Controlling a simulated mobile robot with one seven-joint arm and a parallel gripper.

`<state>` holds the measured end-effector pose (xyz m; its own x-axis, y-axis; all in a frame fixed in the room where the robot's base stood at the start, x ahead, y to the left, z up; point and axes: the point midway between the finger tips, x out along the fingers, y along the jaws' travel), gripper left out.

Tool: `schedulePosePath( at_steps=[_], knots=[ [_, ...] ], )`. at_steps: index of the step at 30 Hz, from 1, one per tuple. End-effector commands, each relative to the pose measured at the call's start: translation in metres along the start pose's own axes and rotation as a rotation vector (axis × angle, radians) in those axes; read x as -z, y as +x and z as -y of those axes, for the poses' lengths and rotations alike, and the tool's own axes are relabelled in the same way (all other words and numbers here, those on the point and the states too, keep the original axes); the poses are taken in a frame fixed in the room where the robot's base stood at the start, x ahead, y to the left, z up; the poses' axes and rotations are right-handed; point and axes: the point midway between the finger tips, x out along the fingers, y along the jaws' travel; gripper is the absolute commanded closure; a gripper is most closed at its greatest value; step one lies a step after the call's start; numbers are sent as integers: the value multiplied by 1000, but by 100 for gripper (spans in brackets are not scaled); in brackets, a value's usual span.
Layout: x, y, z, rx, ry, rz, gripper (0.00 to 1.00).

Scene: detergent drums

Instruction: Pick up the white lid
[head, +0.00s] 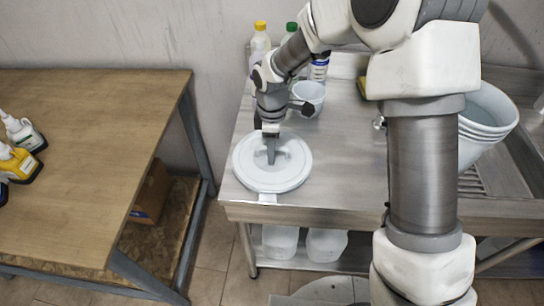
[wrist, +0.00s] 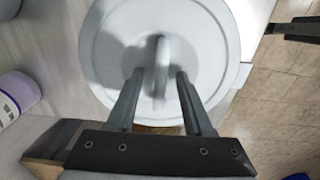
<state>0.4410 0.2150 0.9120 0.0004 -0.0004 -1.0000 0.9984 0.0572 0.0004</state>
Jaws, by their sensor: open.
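The white lid (head: 290,175) is a round disc lying flat near the left front corner of the metal counter in the head view. A raised handle crosses its middle. My gripper (head: 271,158) points down over the lid's middle. In the wrist view the lid (wrist: 112,50) fills the upper middle, with its handle (wrist: 161,68) upright in the picture. My gripper (wrist: 157,75) is open, with one finger on each side of the handle's lower end. A gap shows on both sides. Whether the fingertips touch the lid cannot be told.
A white cup (head: 310,93) and bottles, one yellow-capped (head: 260,42), stand behind the lid. White buckets (head: 487,115) are stacked at the right by the sink. A wooden table (head: 85,170) with bottles stands left, across a gap. Bare counter (head: 345,150) lies right of the lid.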

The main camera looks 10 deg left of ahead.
Motion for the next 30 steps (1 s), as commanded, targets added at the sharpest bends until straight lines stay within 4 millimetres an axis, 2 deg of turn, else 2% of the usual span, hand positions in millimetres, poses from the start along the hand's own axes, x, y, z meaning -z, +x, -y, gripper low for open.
schedulePosePath(
  at_steps=[1,9,10,24,30],
  knots=[
    [0,0,0,0,0,0,48],
    [0,0,0,0,0,0,97],
    [0,0,0,0,0,0,100],
    [0,-2,0,-1,0,0,100],
    [0,-16,-1,-3,0,-2,100]
  ],
)
